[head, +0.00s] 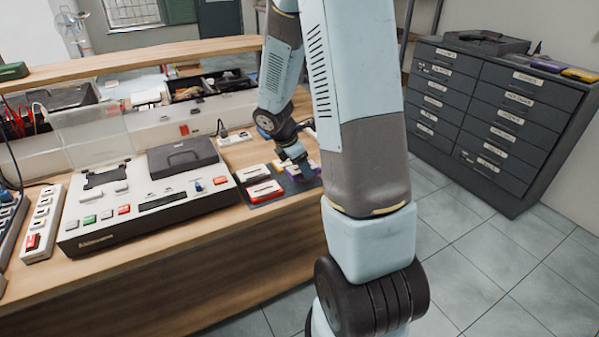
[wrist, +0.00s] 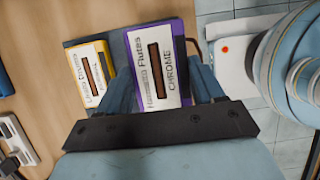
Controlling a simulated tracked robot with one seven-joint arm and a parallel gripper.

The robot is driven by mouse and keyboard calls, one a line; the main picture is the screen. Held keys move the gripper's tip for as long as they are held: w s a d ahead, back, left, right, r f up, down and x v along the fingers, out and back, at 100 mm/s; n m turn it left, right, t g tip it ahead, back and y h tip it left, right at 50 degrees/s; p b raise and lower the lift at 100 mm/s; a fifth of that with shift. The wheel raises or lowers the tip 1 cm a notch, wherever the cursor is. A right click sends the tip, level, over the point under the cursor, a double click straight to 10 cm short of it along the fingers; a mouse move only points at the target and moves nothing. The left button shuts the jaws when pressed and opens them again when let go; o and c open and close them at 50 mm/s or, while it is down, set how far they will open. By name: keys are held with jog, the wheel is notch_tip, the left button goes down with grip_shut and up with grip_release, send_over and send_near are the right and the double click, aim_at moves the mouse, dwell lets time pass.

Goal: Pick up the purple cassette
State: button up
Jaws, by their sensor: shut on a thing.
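The purple cassette (wrist: 187,32) has a white label and a brown window. In the wrist view it sits between the two fingers of my gripper (wrist: 163,88), which is shut on it. In the head view, the purple cassette (head: 311,171) shows at the tip of my gripper (head: 302,162), over the right end of a dark mat on the bench. My arm partly hides that spot. I cannot tell whether the cassette is raised off the mat.
A yellow-edged cassette (wrist: 91,75) lies close to the left of my gripper in the wrist view. A red-edged cassette (head: 263,191) lies on the mat. A large tape machine (head: 145,195) stands left. A dark drawer cabinet (head: 490,120) stands right, beyond open floor.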

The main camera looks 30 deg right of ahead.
jog(key=s+a+r, duration=0.2)
jog(key=s+r, duration=0.6)
jog(key=s, duration=0.4)
jog(key=shift+s+a+r, duration=0.25)
jog(key=shift+a+r, duration=0.05)
jog(key=shift+a, duration=0.1)
